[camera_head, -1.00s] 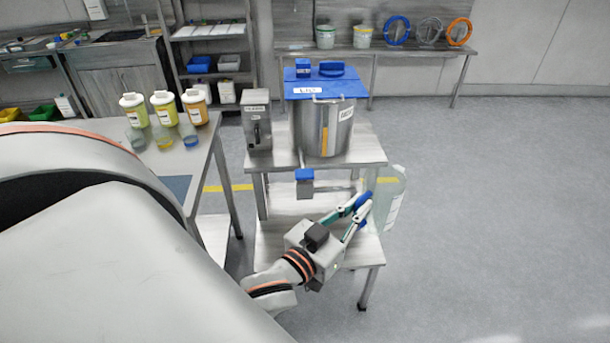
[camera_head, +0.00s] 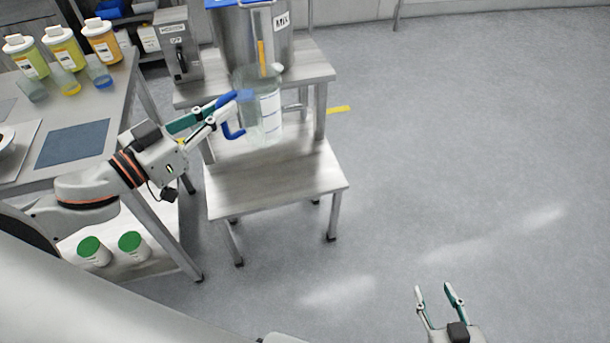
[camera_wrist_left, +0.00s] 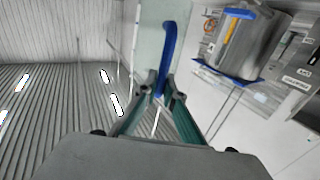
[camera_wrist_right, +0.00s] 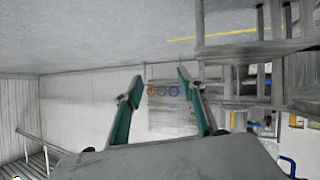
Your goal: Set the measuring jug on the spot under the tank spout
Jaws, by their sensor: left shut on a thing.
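The measuring jug (camera_head: 264,108) is clear with a blue handle and pale markings. My left gripper (camera_head: 232,112) is shut on its handle, which also shows in the left wrist view (camera_wrist_left: 167,55). In the head view the jug appears in front of the stand, overlapping the tank's lower part and the lower shelf. I cannot tell whether it touches anything. The steel tank (camera_head: 272,38) stands on the upper shelf; its spout is hidden behind the jug and gripper. My right gripper (camera_head: 437,297) is open and empty, low at the right.
The stand's lower shelf (camera_head: 275,185) is bare in front. A steel control box (camera_head: 178,45) stands left of the tank. The side table (camera_head: 110,115) at the left holds bottles and beakers, with green-lidded jars (camera_head: 132,244) below. The floor at the right is clear.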

